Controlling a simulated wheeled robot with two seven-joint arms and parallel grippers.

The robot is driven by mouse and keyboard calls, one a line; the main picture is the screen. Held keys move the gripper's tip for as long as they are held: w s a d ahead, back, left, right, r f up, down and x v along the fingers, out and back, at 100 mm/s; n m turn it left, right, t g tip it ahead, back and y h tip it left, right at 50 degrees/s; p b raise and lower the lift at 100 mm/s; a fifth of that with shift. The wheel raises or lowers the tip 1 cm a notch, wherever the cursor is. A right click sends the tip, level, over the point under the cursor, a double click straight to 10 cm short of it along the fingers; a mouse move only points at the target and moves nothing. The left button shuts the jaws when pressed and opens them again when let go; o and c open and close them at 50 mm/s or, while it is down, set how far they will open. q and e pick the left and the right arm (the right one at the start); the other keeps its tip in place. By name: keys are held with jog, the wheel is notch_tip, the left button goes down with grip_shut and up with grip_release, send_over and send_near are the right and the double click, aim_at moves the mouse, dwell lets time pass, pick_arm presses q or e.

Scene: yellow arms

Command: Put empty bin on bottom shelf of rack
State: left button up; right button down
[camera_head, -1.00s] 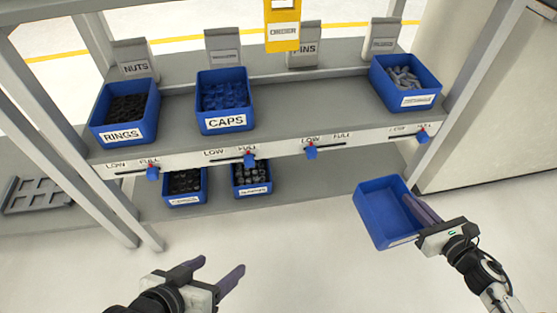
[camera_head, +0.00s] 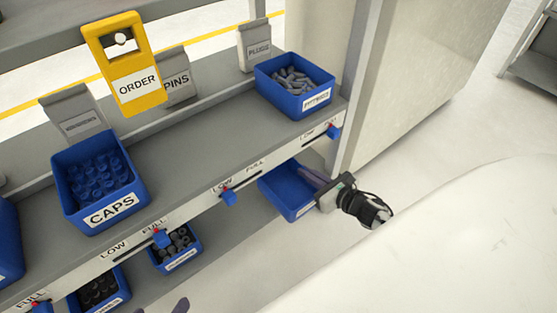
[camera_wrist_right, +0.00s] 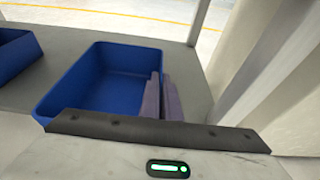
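The empty blue bin (camera_head: 282,193) is under the upper shelf, at the right end of the rack's bottom shelf (camera_head: 222,228). In the right wrist view the bin (camera_wrist_right: 75,85) is over the grey bottom shelf (camera_wrist_right: 190,70); I cannot tell whether it rests on it. My right gripper (camera_head: 312,178) is shut on the bin's near-right wall, its purple fingers (camera_wrist_right: 161,98) close together there. The upper shelf hides part of the bin in the head view. Only a purple fingertip of my left gripper (camera_head: 181,306) shows at the bottom edge.
Filled bins stand on the bottom shelf (camera_head: 177,248), left of the empty bin. The upper shelf holds a CAPS bin (camera_head: 100,185) and a bin of grey parts (camera_head: 295,85). A rack post (camera_head: 355,90) and pale wall panel (camera_head: 420,70) stand at right.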

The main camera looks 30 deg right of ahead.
aim_at(288, 162)
jog(key=b+x, duration=0.4)
jog(key=x, duration=0.8)
jog(key=shift+r+b, duration=0.1)
jog(key=shift+b, duration=0.3)
jog(key=shift+f, duration=0.2)
jog(key=shift+r, duration=0.15)
pick_arm(q)
jog(key=d+r, duration=0.1)
jog(key=d+r+t+h, duration=0.1)
jog(key=r+h, duration=0.1)
jog(key=r, duration=0.1)
jog(key=shift+w+d+t, duration=0.4)
pick_arm(e)
jog(key=c, duration=2)
grip_release()
jog(key=shift+f, duration=0.2)
